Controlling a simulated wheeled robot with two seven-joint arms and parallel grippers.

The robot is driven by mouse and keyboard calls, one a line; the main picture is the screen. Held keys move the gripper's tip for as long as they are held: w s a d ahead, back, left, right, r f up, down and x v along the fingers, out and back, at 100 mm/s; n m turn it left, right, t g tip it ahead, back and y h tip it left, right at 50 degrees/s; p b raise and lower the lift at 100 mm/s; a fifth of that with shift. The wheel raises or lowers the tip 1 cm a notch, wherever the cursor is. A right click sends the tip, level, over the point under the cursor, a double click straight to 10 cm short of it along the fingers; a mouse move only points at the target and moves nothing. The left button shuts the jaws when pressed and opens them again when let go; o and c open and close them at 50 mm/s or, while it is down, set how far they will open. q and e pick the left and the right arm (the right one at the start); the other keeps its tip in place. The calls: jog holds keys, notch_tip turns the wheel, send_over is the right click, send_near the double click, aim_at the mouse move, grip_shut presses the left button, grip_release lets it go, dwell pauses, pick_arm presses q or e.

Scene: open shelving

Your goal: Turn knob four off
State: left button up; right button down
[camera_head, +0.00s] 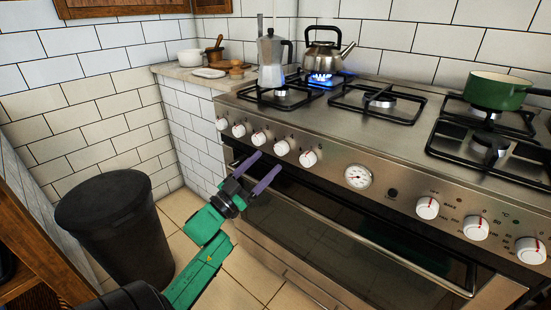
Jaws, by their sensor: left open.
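A row of white knobs with red marks runs along the stove's front panel. Counting from the left, the fourth knob (281,148) sits between the third knob (258,139) and the fifth knob (308,158). Its exact angle is too small to tell. My left gripper (268,161) is open, with two purple fingers pointing up toward the panel. Its fingertips appear just below the third and fourth knobs, and nothing shows between them. Contact with the panel cannot be told. My right gripper is not in view.
Blue flame burns under the kettle (320,62); a moka pot (271,60) stands on the front-left burner, with some blue behind it. A green pot (495,90) is at the right. The oven handle (370,250) juts out below the panel. A dark bin (115,225) stands left.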

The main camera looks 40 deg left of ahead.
aim_at(278, 151)
pick_arm(q)
jog(key=x, duration=0.4)
jog(key=shift+w, duration=0.25)
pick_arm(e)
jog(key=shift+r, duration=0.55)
